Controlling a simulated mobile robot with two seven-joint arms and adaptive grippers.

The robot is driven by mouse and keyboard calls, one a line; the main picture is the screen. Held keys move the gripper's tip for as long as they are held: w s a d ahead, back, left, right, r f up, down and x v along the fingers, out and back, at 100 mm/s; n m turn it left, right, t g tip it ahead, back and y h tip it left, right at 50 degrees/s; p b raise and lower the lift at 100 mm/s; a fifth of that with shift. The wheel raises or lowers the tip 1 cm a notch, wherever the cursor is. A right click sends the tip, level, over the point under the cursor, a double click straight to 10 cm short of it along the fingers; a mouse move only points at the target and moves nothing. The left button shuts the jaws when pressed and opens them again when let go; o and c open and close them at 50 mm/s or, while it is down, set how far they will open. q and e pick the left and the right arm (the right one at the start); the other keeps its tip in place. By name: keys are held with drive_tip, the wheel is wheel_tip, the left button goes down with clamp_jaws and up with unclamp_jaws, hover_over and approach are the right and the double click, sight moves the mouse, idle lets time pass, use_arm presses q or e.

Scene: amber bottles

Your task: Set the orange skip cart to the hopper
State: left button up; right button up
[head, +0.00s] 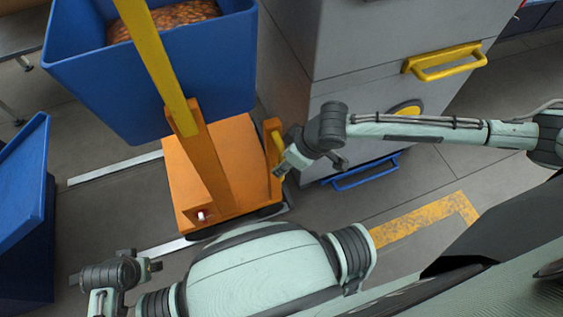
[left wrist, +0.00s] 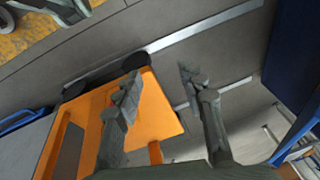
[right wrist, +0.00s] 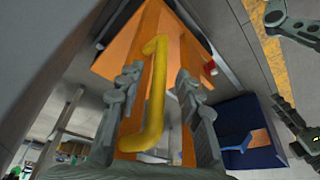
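The orange skip cart (head: 240,160) stands on the floor with a blue skip (head: 115,85) above its deck, holding orange-brown pieces. A yellow lever (head: 155,55) rises from its orange post. My right gripper (head: 287,165) is at the cart's right side. In the right wrist view its fingers (right wrist: 158,80) stand apart on either side of a yellow handle (right wrist: 155,105), with gaps showing; contact cannot be told. My left gripper (left wrist: 162,85) is open and empty above the cart's edge in the left wrist view. I cannot tell which thing is the hopper.
A grey cabinet (head: 340,45) with yellow handle (head: 445,62) and blue handle (head: 365,172) stands right of the cart. A blue bin (head: 25,220) is at the left edge. White strips (head: 115,168) and yellow tape (head: 425,220) mark the floor.

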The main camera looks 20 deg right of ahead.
drive_tip(key=shift+x, duration=1.1)
drive_tip(key=shift+w+a+f, duration=0.1)
drive_tip(key=shift+f, duration=0.15)
use_arm(q)
drive_tip(key=shift+w+r, duration=0.35)
drive_tip(key=shift+r, duration=0.35)
use_arm(e)
clamp_jaws()
